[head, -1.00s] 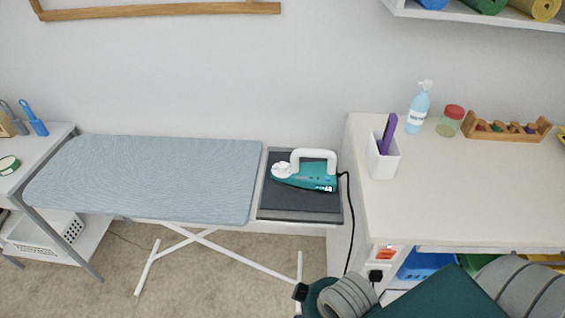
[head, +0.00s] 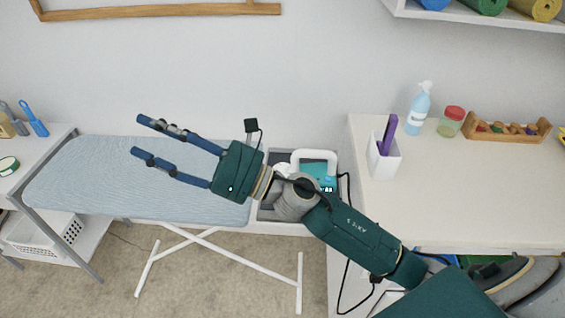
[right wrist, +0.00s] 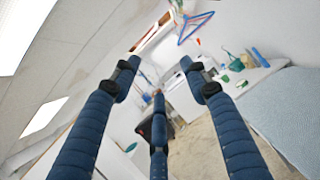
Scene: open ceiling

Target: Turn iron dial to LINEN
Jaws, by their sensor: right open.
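The teal iron (head: 318,170) with a white handle lies on the dark rest pad (head: 268,212) at the right end of the ironing board. My right arm crosses in front of it and hides much of its body; its dial cannot be made out. My right gripper (head: 140,136) is open and empty, its blue fingers pointing left above the blue-grey ironing board cover (head: 90,185). The right wrist view shows the spread fingers (right wrist: 160,75) with nothing between them. My left gripper is not in view.
A white counter (head: 460,190) on the right holds a white cup (head: 382,160), a spray bottle (head: 419,108), a red-lidded jar (head: 451,121) and a wooden rack (head: 507,130). A side table (head: 45,143) stands left of the board. The iron's black cord (head: 348,205) hangs at the counter's edge.

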